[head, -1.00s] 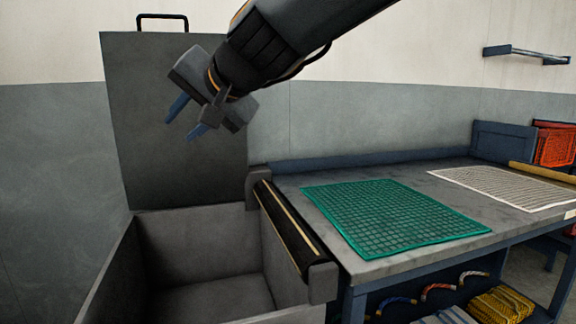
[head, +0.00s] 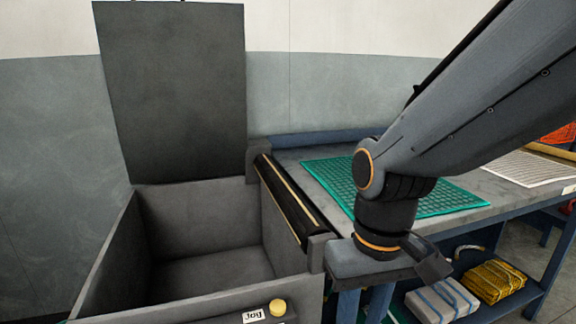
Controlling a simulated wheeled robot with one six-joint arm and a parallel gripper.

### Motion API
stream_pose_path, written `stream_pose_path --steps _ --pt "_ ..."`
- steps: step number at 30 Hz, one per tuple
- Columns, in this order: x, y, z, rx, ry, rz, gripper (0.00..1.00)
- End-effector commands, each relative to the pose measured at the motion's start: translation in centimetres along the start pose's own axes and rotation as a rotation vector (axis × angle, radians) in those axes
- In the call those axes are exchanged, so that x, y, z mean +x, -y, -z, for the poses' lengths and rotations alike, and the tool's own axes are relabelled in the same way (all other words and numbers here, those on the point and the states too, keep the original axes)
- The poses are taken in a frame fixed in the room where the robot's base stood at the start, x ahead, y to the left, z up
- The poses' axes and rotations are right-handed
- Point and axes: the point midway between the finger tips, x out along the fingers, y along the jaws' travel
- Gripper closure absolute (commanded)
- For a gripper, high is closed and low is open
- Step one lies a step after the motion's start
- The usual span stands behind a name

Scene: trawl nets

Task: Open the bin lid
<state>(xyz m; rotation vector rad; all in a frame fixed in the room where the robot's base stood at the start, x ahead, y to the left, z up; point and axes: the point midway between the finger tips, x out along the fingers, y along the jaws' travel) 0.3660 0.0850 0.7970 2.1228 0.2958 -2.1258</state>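The bin (head: 210,300) stands at the lower left in the head view, and its inside looks empty. Its dark grey lid (head: 172,95) stands upright at the back, so the bin is open. The lid's handle is almost wholly cut off by the top edge. My gripper (head: 362,303) points down at the right of the bin, in front of the table's near edge, apart from the lid. Its two blue fingers are spread with a gap between them, and nothing shows between them.
A roller (head: 290,200) runs along the bin's right side. The table (head: 325,158) holds a green net (head: 335,175) and a white net (head: 530,170). A yellow button (head: 277,307) sits on the bin's front beside a "Jog" label. Bundles (head: 495,280) lie on the lower shelf.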

Motion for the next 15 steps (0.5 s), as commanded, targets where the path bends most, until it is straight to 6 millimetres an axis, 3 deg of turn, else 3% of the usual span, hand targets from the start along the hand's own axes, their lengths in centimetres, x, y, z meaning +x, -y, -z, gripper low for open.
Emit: stream_pose_path --steps 1,15 --pt "1.2 0.6 0.6 -0.019 -0.004 0.002 0.71" --pt "8.1 4.5 2.3 -0.162 -0.005 0.0 0.71"
